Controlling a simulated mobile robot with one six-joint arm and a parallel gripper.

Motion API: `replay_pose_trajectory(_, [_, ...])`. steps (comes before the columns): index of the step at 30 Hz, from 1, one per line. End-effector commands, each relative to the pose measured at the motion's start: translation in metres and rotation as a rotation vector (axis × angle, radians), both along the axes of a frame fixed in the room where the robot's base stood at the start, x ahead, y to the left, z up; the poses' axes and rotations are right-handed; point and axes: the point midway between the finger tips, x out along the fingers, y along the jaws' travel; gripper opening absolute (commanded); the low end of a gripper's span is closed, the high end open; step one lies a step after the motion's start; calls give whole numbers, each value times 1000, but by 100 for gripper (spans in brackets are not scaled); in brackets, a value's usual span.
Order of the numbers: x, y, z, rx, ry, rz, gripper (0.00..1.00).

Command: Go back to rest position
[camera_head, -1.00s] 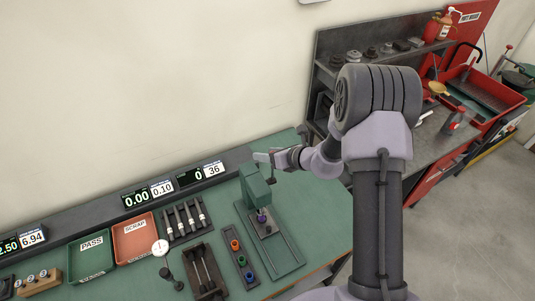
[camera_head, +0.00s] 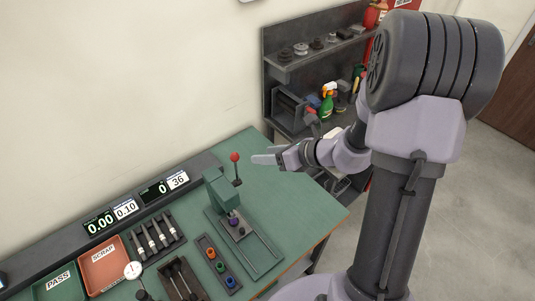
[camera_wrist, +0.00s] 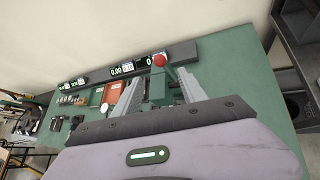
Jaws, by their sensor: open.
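My gripper (camera_head: 266,158) is in the head view above the back right of the green bench (camera_head: 312,205). It is to the right of the red-knobbed lever (camera_head: 235,157) of a green press (camera_head: 220,191). In the wrist view my gripper's two fingers (camera_wrist: 150,92) are spread apart. The red knob (camera_wrist: 160,60) and part of the press show beyond and between them. Nothing shows held. I cannot tell from these views how far the fingers are from the lever.
A rack with colored rings (camera_head: 217,263), a red SCRAP tray (camera_head: 103,267) and a green PASS tray (camera_head: 62,285) are on the bench. A dark shelf (camera_head: 305,60) with spray bottles (camera_head: 327,100) stands behind my arm. Grey floor at right looks clear.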

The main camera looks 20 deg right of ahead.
Motion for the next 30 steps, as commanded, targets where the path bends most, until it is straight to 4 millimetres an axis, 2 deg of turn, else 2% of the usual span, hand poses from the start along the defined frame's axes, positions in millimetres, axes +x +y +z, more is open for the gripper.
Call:
replay_pose_trajectory(9, [0,1,-1,-5,-4,7,49])
replay_pose_trajectory(11, [-4,12,-4,-43,-27,64,49])
replay_pose_trajectory(12, [-11,26,-8,-99,-60,148,49])
replay_pose_trajectory(14, [-31,57,-17,-236,-143,343,49])
replay_pose_trajectory(16, [-72,95,-37,-456,-269,639,49])
replay_pose_trajectory(18, [-118,118,-62,-705,-404,934,49])
replay_pose_trajectory(19, [-137,122,-74,-811,-459,1051,49])
replay_pose_trajectory(21, [-174,123,-99,-1056,-575,1292,49])
replay_pose_trajectory(24, [-208,112,-126,-1357,-695,1543,49])
replay_pose_trajectory(27, [-224,100,-136,-1558,-755,1682,49])
replay_pose_trajectory(30, [-229,93,-135,-1647,-774,1738,49])
